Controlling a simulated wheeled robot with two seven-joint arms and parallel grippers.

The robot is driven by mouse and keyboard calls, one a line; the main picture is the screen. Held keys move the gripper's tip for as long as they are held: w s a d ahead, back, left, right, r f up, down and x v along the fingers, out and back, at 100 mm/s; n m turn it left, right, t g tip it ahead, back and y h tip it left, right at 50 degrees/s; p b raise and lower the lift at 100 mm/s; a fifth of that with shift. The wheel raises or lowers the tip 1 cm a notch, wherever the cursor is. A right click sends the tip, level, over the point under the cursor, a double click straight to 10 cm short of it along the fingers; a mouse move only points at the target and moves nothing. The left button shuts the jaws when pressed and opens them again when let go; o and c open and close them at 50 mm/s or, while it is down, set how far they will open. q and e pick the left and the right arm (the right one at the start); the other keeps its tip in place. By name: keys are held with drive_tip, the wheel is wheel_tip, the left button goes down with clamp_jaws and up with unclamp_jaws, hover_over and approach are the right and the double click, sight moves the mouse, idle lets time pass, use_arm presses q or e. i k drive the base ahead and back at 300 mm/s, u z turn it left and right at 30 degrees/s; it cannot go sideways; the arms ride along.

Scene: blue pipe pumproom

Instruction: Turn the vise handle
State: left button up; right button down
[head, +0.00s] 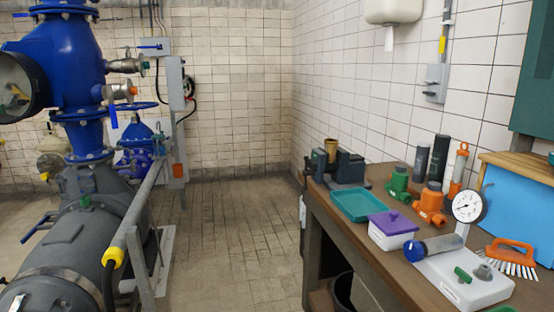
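A dark grey-green bench vise (346,168) stands at the far left end of the wooden workbench on the right. A brass-coloured cylindrical piece (331,148) sits upright at its jaws; I cannot tell whether it is clamped. A thin dark part at the vise's left side (307,166), over the bench edge, looks like the handle, but it is too small to make out its angle. Neither of my grippers is in view.
The workbench (380,252) also holds a teal tray (363,204), a purple-lidded box (392,230), green and orange fittings, and a pressure gauge (468,207). Large blue and grey pipework (75,190) and a railing (150,195) fill the left. The tiled floor between (235,240) is clear.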

sight(306, 172)
drive_tip(key=u, duration=0.7)
drive_tip(key=i, duration=1.4)
drive_tip(key=z, duration=0.75)
